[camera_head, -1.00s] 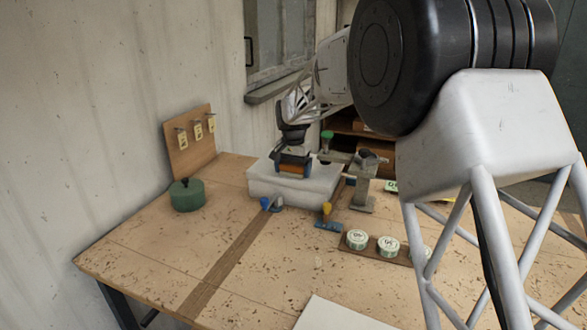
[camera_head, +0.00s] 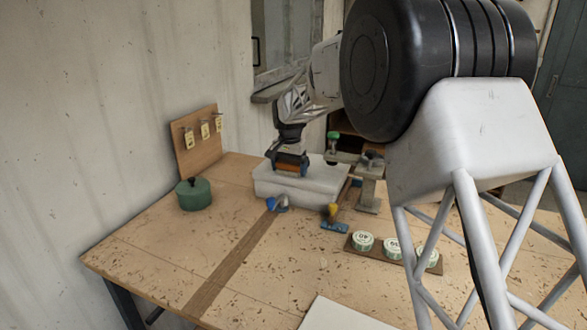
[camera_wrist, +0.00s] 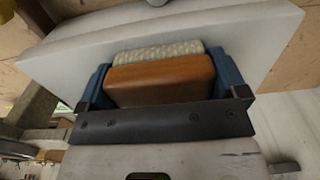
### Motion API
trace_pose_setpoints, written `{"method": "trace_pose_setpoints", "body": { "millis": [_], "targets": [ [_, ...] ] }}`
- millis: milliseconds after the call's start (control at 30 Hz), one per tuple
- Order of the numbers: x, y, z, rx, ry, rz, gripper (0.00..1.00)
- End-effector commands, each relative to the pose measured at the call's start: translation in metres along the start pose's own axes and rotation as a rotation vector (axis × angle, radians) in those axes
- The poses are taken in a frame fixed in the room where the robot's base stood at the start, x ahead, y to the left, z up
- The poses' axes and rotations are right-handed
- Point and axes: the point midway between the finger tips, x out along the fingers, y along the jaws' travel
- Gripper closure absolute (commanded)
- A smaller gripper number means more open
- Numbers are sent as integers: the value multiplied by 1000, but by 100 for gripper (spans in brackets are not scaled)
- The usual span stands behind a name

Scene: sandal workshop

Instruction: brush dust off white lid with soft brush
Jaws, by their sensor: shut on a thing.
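The white lid (camera_head: 322,181) is the top of a pale box on the far part of the workbench. It also fills the upper part of the wrist view (camera_wrist: 240,40). The soft brush (camera_wrist: 160,80) has an orange-brown wooden back and a strip of pale bristles (camera_wrist: 158,53). My gripper (camera_head: 288,168) is shut on the brush, with a blue finger at each end of the wooden back. The brush is at the lid's top, toward its left side in the head view. I cannot tell whether the bristles touch the lid. No dust can be made out on it.
A green round pot (camera_head: 194,195) stands left, before a wooden board with hooks and tags (camera_head: 198,142). A blue clamp (camera_head: 277,204) is at the box's front. A metal fixture (camera_head: 369,185) stands close right. White-topped tins (camera_head: 392,248) sit front right. The front-left bench is clear.

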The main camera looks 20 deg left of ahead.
Motion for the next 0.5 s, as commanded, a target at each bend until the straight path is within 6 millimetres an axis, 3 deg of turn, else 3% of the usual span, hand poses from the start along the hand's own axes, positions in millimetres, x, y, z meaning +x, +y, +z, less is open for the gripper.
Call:
{"method": "trace_pose_setpoints", "body": {
  "millis": [500],
  "targets": [
    [-1,-10,0,0,0,0,28]
  ]
}}
